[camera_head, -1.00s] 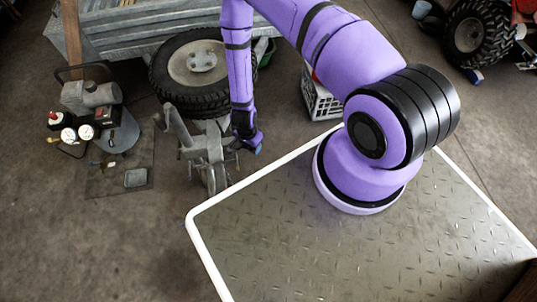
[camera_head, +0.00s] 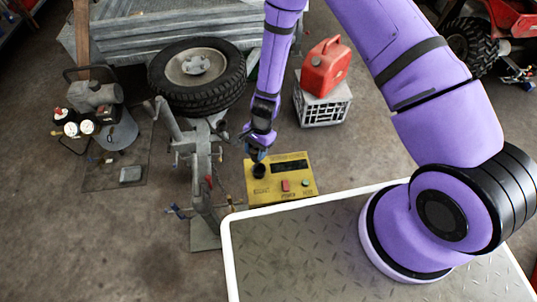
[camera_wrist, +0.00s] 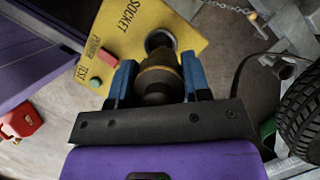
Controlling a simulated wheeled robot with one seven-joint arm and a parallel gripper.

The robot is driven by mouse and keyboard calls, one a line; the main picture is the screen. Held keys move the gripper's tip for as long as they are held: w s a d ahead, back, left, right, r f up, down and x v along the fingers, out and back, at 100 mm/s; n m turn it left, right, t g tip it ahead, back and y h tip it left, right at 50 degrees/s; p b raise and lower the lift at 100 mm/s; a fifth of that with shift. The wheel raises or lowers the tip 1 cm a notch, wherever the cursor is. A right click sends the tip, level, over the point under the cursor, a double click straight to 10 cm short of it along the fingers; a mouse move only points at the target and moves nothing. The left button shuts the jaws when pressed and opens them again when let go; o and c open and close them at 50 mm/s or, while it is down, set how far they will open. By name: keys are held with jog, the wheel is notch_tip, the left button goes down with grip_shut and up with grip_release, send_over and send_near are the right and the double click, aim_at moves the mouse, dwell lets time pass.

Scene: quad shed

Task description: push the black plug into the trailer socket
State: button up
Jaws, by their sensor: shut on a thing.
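The yellow test box (camera_head: 300,165) sits beside the grey trailer hitch, just past my deck's far edge. It shows in the wrist view (camera_wrist: 135,25) with the word SOCKET on its top. The round dark socket (camera_wrist: 160,40) is at the box's edge in the wrist view. My gripper (camera_head: 257,152) points down over the box's left part. In the wrist view my gripper (camera_wrist: 157,75) has its blue fingers shut on the black plug (camera_wrist: 156,87), which has a yellowish ring. The plug's front end points at the socket and partly overlaps it; I cannot tell whether they touch.
The trailer hitch post (camera_head: 203,160) stands close left of the box. A spare tyre (camera_head: 197,78) is behind it. A red fuel can (camera_head: 326,65) sits on a white crate (camera_head: 323,103) at the back. A compressor (camera_head: 90,100) stands at left.

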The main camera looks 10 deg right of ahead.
jog(key=shift+s+d+r, duration=0.1)
jog(key=shift+s+r, duration=0.1)
jog(key=shift+s, duration=0.1)
jog(key=shift+d+f, duration=0.15)
jog(key=shift+f, duration=2.9)
jog(key=shift+f, duration=1.5)
dwell(0.3)
jog(key=o, duration=1.5)
jog(key=shift+r, duration=0.1)
jog(key=shift+r, duration=4.4)
